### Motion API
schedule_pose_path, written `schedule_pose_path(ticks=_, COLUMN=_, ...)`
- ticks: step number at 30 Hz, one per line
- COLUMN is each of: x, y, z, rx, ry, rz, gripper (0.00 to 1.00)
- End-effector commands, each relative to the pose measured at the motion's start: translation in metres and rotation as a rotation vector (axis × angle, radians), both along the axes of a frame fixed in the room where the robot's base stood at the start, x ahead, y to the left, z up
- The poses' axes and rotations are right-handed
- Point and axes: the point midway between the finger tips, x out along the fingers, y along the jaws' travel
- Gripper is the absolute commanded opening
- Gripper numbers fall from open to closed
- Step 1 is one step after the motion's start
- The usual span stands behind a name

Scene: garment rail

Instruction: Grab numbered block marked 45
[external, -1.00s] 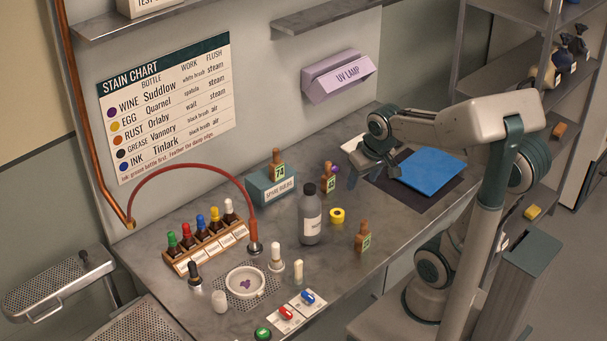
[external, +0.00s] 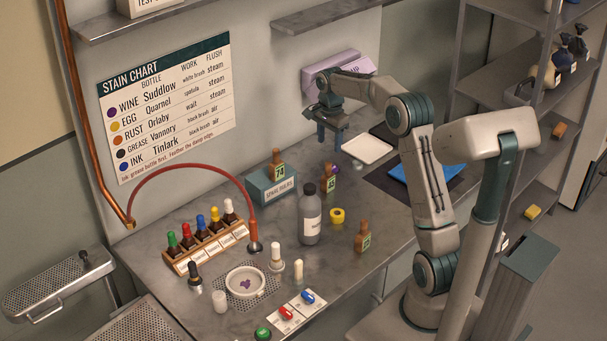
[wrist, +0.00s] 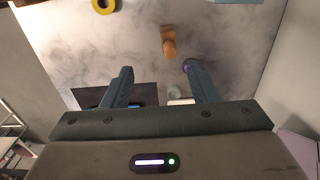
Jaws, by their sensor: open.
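Three orange-brown wooden blocks with green number labels are in the external view. One block (external: 329,179) stands beside the grey bottle, its label too small to read surely. Another block (external: 362,238) stands nearer the counter's front edge, its number also unclear. A block marked 74 (external: 277,166) stands on the spare bulbs box. My gripper (external: 330,143) is open and empty, pointing down above the back of the counter, behind the block by the bottle. In the wrist view my gripper (wrist: 158,68) has a block (wrist: 168,41) beyond its fingertips, apart from them.
The grey bottle (external: 310,218) and yellow ring (external: 337,215) stand near the middle block. A purple object (wrist: 187,66) is close beside that block. The UV lamp (external: 338,74) is on the wall behind my gripper. A white pad (external: 368,149) and blue cloth (external: 409,174) lie to the right.

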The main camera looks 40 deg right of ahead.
Motion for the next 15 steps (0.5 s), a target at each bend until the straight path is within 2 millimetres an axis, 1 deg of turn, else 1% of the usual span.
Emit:
schedule_pose_path(ticks=1, x=0.005, y=-0.007, z=-0.008, rx=0.006, ry=0.007, rz=-0.036, gripper=0.54)
schedule_pose_path(ticks=3, x=0.009, y=-0.012, z=-0.013, rx=0.011, ry=0.011, rz=-0.071, gripper=0.54)
schedule_pose_path(ticks=8, x=0.011, y=-0.016, z=-0.027, rx=0.015, ry=0.017, rz=-0.100, gripper=0.54)
schedule_pose_path(ticks=15, x=0.011, y=-0.016, z=-0.073, rx=0.016, ry=0.019, rz=-0.097, gripper=0.54)
